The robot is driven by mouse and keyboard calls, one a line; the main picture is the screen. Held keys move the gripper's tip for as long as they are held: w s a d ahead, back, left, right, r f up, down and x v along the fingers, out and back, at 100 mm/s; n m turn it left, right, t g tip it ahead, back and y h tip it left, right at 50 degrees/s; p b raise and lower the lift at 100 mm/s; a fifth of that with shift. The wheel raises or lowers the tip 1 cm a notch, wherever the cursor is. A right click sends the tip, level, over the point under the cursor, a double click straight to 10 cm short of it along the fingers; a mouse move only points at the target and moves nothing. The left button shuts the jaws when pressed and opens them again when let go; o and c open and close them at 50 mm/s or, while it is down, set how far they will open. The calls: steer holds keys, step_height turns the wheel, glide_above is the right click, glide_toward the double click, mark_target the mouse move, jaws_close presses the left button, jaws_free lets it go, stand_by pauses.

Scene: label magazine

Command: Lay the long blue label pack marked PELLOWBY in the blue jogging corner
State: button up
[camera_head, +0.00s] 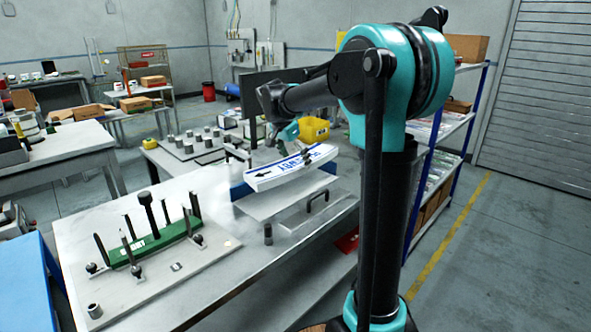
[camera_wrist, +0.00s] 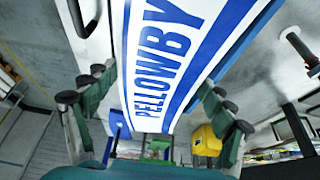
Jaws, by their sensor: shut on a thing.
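The long label pack (camera_head: 285,172) is white with blue bands and shows the word PELLOWBY in the wrist view (camera_wrist: 165,60). My gripper (camera_head: 306,157) is shut on it, with fingers on both sides of the pack in the wrist view (camera_wrist: 157,90). The pack lies roughly flat, slightly tilted, over the blue jogging corner (camera_head: 241,190). Only parts of the corner's blue walls show beneath and behind the pack. I cannot tell whether the pack touches it.
A pale plate with a black handle (camera_head: 317,201) lies in front of the corner. A green fixture with black posts (camera_head: 153,243) stands on the bench to the left. Several grey cylinders (camera_head: 197,140) and a yellow bin (camera_head: 314,130) are behind.

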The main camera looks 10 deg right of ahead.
mark_target(293, 162)
steer(key=shift+f, duration=1.85)
steer(key=shift+f, duration=0.6)
steer(key=o, duration=1.7)
steer(key=shift+o, duration=0.2)
steer(key=v, duration=1.3)
steer(key=shift+w+d+r, duration=0.2)
steer(key=shift+d, duration=0.05)
steer(key=shift+s, duration=0.1)
